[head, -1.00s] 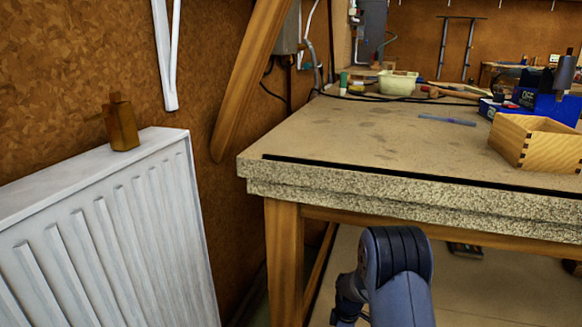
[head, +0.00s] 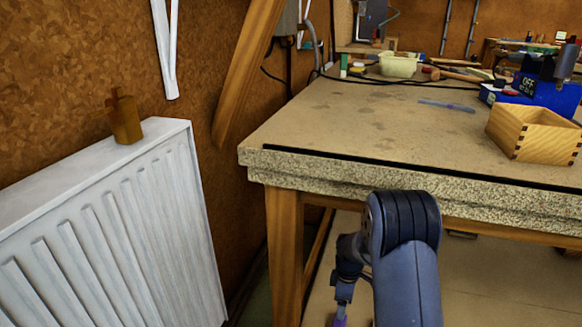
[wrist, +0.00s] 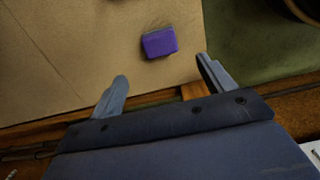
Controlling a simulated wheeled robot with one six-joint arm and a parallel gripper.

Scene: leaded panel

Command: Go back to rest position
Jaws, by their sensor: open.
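My gripper shows in the wrist view (wrist: 162,79) with its two fingers spread apart and nothing between them. A small purple block (wrist: 160,42) lies on the tan floor surface beyond the fingertips, apart from them. In the head view my arm hangs in front of the workbench (head: 400,165), with its rounded joint just below the bench's front edge. My fingers are not clear in the head view. A bit of purple shows at its bottom edge, below my arm.
A white radiator (head: 110,235) with a brown wooden piece (head: 127,120) on top stands at the left. The bench holds an open wooden box (head: 535,138), a blue item (head: 550,95) and a pale basket (head: 398,64). The bench's near left surface is clear.

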